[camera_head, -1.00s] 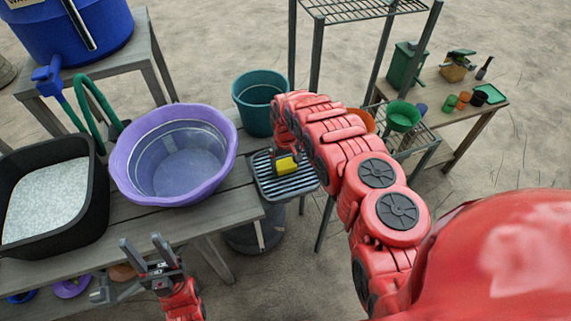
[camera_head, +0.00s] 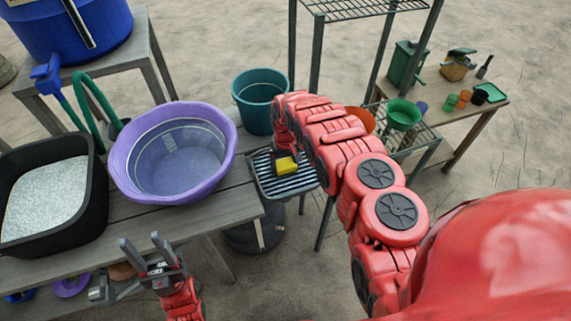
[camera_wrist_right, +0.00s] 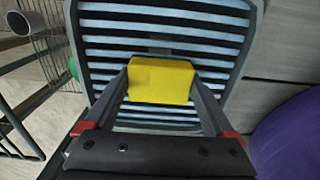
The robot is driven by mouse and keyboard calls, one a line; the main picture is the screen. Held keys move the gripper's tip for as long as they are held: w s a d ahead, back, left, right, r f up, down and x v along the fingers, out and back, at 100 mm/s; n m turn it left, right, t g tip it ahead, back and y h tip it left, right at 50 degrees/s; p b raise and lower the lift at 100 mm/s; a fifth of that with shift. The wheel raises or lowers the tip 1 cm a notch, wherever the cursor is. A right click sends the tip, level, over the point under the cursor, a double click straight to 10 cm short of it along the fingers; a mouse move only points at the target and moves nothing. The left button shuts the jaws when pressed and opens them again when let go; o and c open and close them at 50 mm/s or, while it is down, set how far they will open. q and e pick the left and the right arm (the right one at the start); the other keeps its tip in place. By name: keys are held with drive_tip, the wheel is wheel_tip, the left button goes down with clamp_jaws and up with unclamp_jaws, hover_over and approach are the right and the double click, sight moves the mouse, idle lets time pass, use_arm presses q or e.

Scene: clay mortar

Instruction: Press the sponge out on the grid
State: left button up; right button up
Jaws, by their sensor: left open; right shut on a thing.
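The yellow sponge (camera_head: 286,165) is at the slatted grid (camera_head: 297,183), beside the wooden bench. In the right wrist view the sponge (camera_wrist_right: 160,80) sits between the fingers of my right gripper (camera_wrist_right: 161,84), over the middle of the grid (camera_wrist_right: 165,22). My right gripper (camera_head: 284,160) is shut on it from above. Whether the sponge touches the slats cannot be told. My left gripper (camera_head: 146,246) is open and empty at the front edge of the bench, in front of the purple basin.
A purple basin (camera_head: 125,160) and a black tub (camera_head: 98,200) of white grains stand on the bench. A teal bucket (camera_head: 259,110) stands behind the grid. A dark bucket (camera_head: 241,238) is below, and a wire shelf (camera_head: 360,10) rises behind.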

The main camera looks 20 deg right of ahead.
drive_tip(key=shift+s, duration=0.1)
wheel_tip(320, 180, up, 2)
drive_tip(key=shift+p, duration=0.8)
drive_tip(key=shift+r+p, duration=1.3)
drive_tip(key=shift+r, duration=1.1)
